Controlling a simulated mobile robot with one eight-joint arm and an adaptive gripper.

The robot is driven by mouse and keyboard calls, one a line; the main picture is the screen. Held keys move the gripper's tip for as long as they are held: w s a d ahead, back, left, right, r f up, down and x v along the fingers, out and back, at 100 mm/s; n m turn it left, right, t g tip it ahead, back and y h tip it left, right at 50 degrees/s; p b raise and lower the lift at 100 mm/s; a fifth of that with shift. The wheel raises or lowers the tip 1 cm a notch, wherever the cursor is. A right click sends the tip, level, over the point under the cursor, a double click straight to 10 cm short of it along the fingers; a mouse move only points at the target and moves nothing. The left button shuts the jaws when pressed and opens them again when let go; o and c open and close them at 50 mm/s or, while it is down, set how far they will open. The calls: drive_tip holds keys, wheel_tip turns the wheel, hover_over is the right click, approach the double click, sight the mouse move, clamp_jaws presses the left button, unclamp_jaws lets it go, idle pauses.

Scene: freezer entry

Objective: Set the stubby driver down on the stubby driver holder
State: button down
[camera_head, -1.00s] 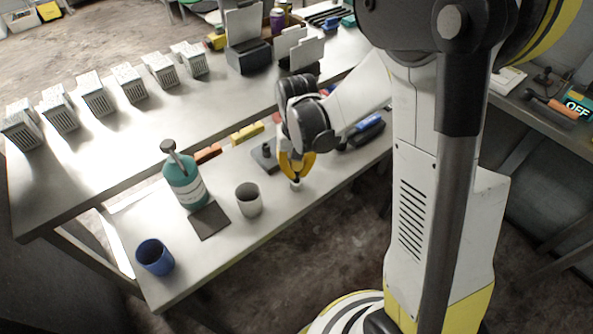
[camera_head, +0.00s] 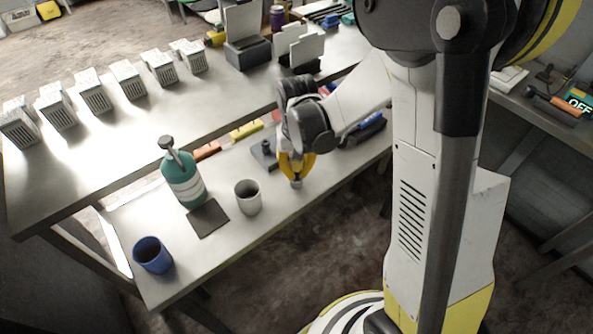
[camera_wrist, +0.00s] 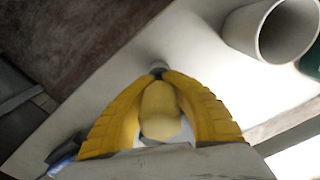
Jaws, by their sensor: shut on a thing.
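My gripper (camera_head: 296,174) is low over the front strip of the near bench, its yellow fingers closed around the stubby driver. In the wrist view the driver (camera_wrist: 160,112) is a yellow rounded handle between the fingers (camera_wrist: 158,76), with a dark part at the fingertips. In the head view only a small grey end (camera_head: 296,184) shows below the fingers; I cannot tell whether it touches the bench. A dark grey base with a short post (camera_head: 262,156), just left of and behind the gripper, may be the stubby driver holder; I cannot tell for sure.
A light grey cup (camera_head: 248,199) stands left of my gripper and shows in the wrist view (camera_wrist: 262,32). Further left are a dark square mat (camera_head: 208,219), a teal bottle (camera_head: 185,183) and a blue cup (camera_head: 152,256). Orange and yellow blocks (camera_head: 244,131) lie behind.

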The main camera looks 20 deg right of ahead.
drive_tip(key=shift+f+b, duration=0.4)
drive_tip(key=shift+f, duration=0.1)
drive_tip(key=c, duration=1.5)
unclamp_jaws()
drive_tip(key=shift+o, duration=0.2)
wheel_tip(320, 180, up, 12)
drive_tip(key=shift+r, duration=0.1)
drive_tip(key=s+r+t, duration=0.3)
drive_tip(key=s, duration=0.3)
drive_tip(key=s+r+n+t, duration=0.1)
drive_tip(key=s+r+t, duration=0.2)
drive_tip(key=s, duration=0.3)
drive_tip(key=shift+s+n+t, duration=0.3)
drive_tip(key=shift+s+t, duration=0.1)
drive_tip(key=shift+t, duration=0.2)
